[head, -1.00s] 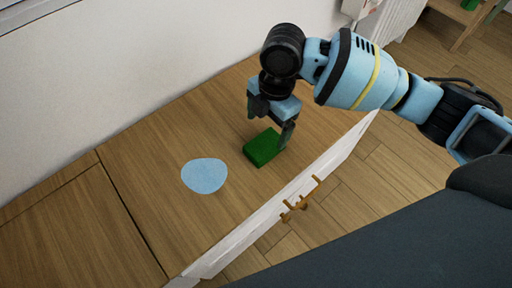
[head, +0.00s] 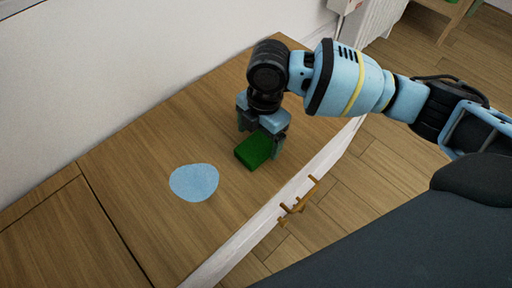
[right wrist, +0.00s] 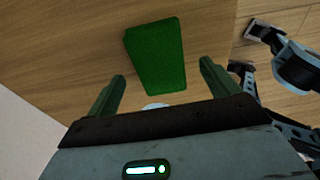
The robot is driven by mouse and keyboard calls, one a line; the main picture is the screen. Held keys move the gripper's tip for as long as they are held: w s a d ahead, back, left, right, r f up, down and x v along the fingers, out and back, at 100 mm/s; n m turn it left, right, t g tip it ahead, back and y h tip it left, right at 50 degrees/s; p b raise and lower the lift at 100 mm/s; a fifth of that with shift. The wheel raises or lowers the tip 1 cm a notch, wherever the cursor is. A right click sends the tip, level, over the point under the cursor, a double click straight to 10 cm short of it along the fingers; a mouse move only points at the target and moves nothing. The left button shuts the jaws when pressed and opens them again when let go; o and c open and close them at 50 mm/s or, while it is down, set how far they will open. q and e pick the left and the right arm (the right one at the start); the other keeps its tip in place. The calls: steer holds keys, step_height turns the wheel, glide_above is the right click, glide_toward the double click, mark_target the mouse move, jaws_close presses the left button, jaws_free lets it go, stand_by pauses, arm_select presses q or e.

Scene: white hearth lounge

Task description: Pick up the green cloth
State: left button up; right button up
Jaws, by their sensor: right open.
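The green cloth (head: 254,151) is a small folded block lying flat on the wooden cabinet top, near its front edge. My right gripper (head: 259,142) is at the far side of the cloth, pointing down, with its fingers low by the cabinet top. In the right wrist view the cloth (right wrist: 156,55) lies beyond and between the open fingertips of my right gripper (right wrist: 163,72). The jaws hold nothing. My left gripper is not in view.
A flat light-blue round piece (head: 194,182) lies on the cabinet top (head: 130,185) left of the cloth. Brown handles (head: 299,196) stick out from the white cabinet front. A white wall (head: 120,70) stands behind. The cabinet top to the left is clear.

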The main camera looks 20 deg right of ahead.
step_height(320, 180, down, 3)
steer(key=shift+a+r+b, duration=0.1)
steer(key=shift+r+b, duration=0.1)
steer(key=shift+b, duration=0.2)
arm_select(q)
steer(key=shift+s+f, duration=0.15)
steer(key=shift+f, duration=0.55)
arm_select(e)
steer(key=shift+r, duration=0.1)
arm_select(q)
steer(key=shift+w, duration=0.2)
arm_select(e)
steer(key=c, duration=1.1)
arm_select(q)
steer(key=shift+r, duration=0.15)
arm_select(e)
steer(key=shift+r, duration=0.1)
